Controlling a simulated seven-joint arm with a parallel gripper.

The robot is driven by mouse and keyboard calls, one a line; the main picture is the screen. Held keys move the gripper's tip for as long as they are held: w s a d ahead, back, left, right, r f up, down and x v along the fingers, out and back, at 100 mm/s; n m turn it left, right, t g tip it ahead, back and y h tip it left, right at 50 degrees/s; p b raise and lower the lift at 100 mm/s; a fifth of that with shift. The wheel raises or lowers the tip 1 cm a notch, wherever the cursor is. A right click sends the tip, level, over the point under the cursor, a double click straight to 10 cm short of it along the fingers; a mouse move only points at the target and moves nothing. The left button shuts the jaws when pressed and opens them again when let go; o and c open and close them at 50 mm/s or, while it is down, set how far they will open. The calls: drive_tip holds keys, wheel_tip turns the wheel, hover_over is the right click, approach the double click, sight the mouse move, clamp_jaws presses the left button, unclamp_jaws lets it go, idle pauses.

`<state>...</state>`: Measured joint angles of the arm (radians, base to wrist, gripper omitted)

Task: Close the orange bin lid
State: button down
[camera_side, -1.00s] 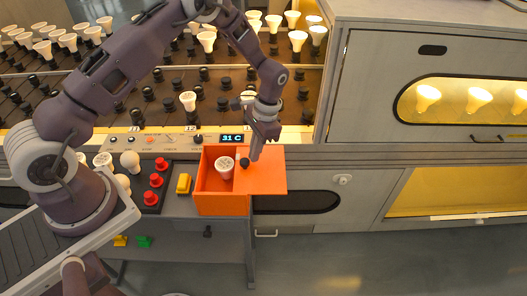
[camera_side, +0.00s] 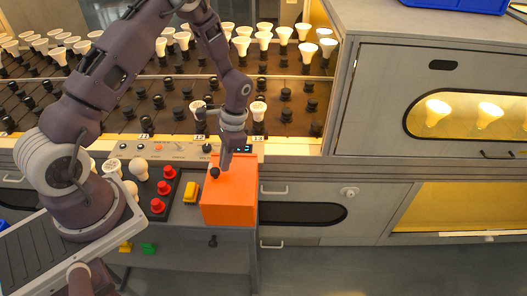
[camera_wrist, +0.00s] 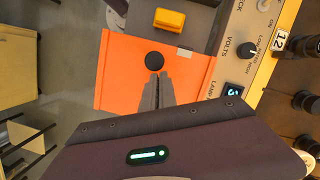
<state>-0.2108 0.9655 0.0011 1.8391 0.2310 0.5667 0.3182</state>
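The orange bin (camera_side: 229,212) stands on the bench edge below the lamp panel. Its orange lid (camera_side: 238,186) lies flat over the whole top, and no opening shows in the side view. The lid's black knob (camera_side: 215,173) sits near the left side; it also shows in the wrist view (camera_wrist: 154,60). My gripper (camera_side: 225,170) points down just right of the knob, at or very near the lid surface. In the wrist view my gripper's fingers (camera_wrist: 157,84) are together beside the knob, with nothing seen between them. The bin's inside is hidden.
A yellow block (camera_side: 191,191) and red buttons (camera_side: 163,188) lie left of the bin. The control panel (camera_side: 178,151) runs behind it, with racks of bulbs beyond. A grey cabinet (camera_side: 385,95) stands to the right.

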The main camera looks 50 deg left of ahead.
drive_tip(key=w, duration=0.1)
drive_tip(key=w+r, duration=0.1)
drive_tip(key=w+d, duration=0.1)
drive_tip(key=w, duration=0.1)
drive_tip(key=shift+d+r, duration=0.1)
drive_tip(key=shift+r, duration=0.25)
drive_tip(key=s+d+r+n+t, duration=0.1)
drive_tip(key=s+d+r+t, duration=0.15)
drive_tip(key=r, duration=1.05)
drive_tip(key=s+d+r+n+t, duration=0.1)
drive_tip(key=s+d+r, duration=0.15)
drive_tip(key=r, duration=0.95)
drive_tip(key=s+d+r+t, duration=0.2)
drive_tip(key=s, duration=0.7)
drive_tip(key=s+d+r+n+t, duration=0.1)
drive_tip(key=s+d+r+t, duration=0.1)
drive_tip(key=s, duration=0.6)
drive_tip(key=shift+s+r+n+t+h, duration=0.3)
drive_tip(key=shift+s+r+t+h, duration=0.1)
drive_tip(key=shift+r, duration=0.4)
